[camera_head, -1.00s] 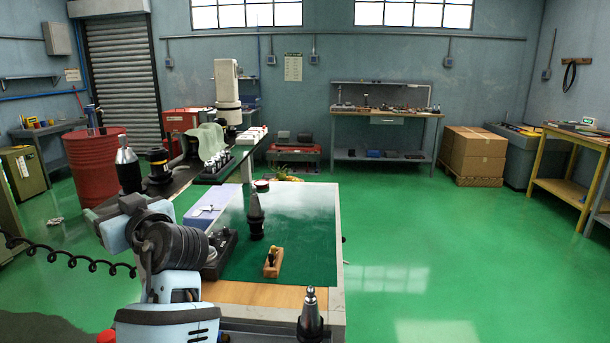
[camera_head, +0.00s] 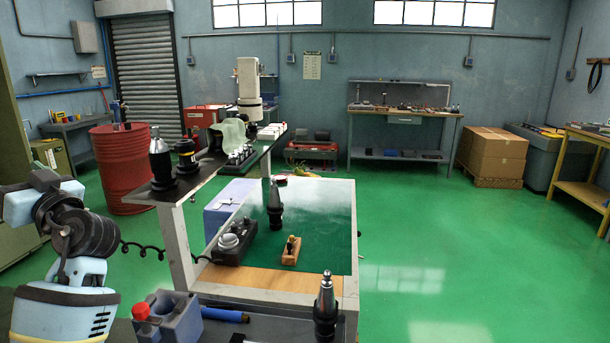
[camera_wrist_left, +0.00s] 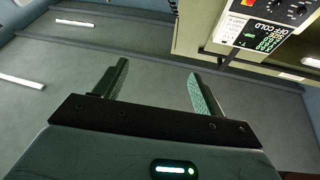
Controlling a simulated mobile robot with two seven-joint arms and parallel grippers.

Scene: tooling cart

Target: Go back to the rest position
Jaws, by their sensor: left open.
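My left arm stands at the lower left of the head view, folded up beside the cart and clear of it; its gripper cannot be made out there. In the left wrist view the left gripper (camera_wrist_left: 155,90) is open, with its two fingers wide apart and nothing between them. Behind the fingers are a grey surface with light strips and a beige machine panel (camera_wrist_left: 255,35) with knobs and a small green display. My right arm and gripper are not in view.
Another holder (camera_head: 274,205) and a wooden block (camera_head: 290,251) stand on the green mat (camera_head: 325,230). Green floor is free to the right.

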